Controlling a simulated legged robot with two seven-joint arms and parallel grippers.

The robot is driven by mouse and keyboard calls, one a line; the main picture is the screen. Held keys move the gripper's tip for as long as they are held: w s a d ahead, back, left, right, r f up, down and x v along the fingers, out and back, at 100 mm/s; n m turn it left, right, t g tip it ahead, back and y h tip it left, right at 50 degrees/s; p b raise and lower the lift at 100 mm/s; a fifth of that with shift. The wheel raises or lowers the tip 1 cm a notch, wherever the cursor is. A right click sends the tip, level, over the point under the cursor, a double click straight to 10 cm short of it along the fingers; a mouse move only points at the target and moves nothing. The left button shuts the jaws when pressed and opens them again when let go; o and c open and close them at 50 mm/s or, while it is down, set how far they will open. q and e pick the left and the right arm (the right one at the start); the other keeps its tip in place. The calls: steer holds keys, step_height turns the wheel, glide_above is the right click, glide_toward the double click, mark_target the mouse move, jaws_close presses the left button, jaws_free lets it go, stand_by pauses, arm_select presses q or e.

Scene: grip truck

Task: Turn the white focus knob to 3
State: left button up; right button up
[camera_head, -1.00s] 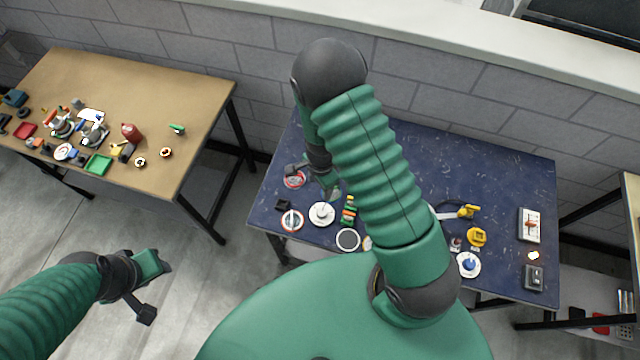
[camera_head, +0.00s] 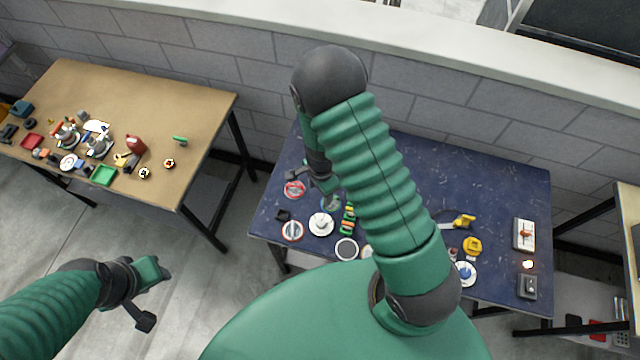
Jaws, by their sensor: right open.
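A white round knob on a white disc (camera_head: 321,224), which looks like the focus knob, sits near the front left of the dark blue table (camera_head: 490,185). Its markings are too small to read. My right gripper (camera_head: 311,190) is open and empty, pointing down just behind the knob, with its fingers apart and not around it. My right forearm hides part of the table. My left gripper (camera_head: 150,294) is open and empty over the floor at lower left, away from both tables.
Red-and-white dials (camera_head: 292,231) stand left of the knob, a green-orange block stack (camera_head: 348,219) right of it, and a black-topped disc (camera_head: 346,249) in front. A yellow device (camera_head: 472,246) and a blue knob (camera_head: 465,272) stand farther right. A cluttered wooden table (camera_head: 190,110) is at left.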

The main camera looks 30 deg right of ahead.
step_height(320, 180, up, 16)
steer(key=shift+s+r, duration=0.15)
steer(key=shift+r, duration=0.1)
steer(key=n+b, duration=0.5)
steer(key=b, duration=1.4)
glide_above(321, 222)
step_height(321, 222, down, 21)
step_height(321, 222, down, 16)
steer(key=b, duration=0.2)
steer(key=shift+d+r+b, duration=0.1)
steer(key=shift+r+b, duration=0.05)
steer(key=shift+b, duration=0.2)
steer(key=shift+c, duration=0.3)
jaws_close()
